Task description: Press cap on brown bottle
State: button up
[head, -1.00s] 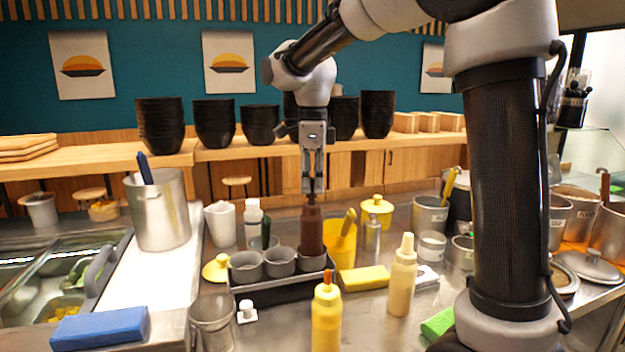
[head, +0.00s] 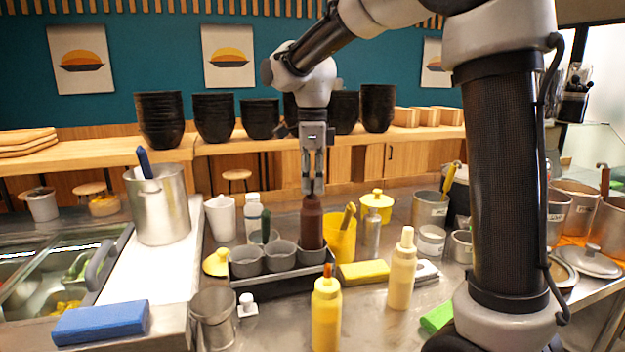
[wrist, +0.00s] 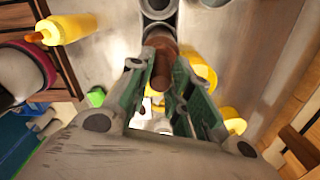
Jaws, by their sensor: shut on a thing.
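The brown bottle (head: 311,224) stands upright at the right end of the black tray (head: 285,280), in or just behind the rightmost grey cup; I cannot tell which. My gripper (head: 312,187) points straight down above it and is shut on the bottle's brown cap (wrist: 162,70). In the wrist view the cap sits between the two finger pads, with the brown bottle (wrist: 158,38) directly beyond it. The cap appears in line with the bottle, but the fingers hide the join.
Yellow bottle (head: 326,318) and cream bottle (head: 402,272) stand in front. A yellow container (head: 341,246) stands close to the right of the brown bottle. Grey cups (head: 247,262) fill the tray's left part. A small white piece (head: 247,305) lies in front.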

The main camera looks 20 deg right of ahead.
jog(key=o, duration=1.2)
jog(key=shift+r, duration=3.25)
grip_shut()
jog(key=shift+f, duration=0.45)
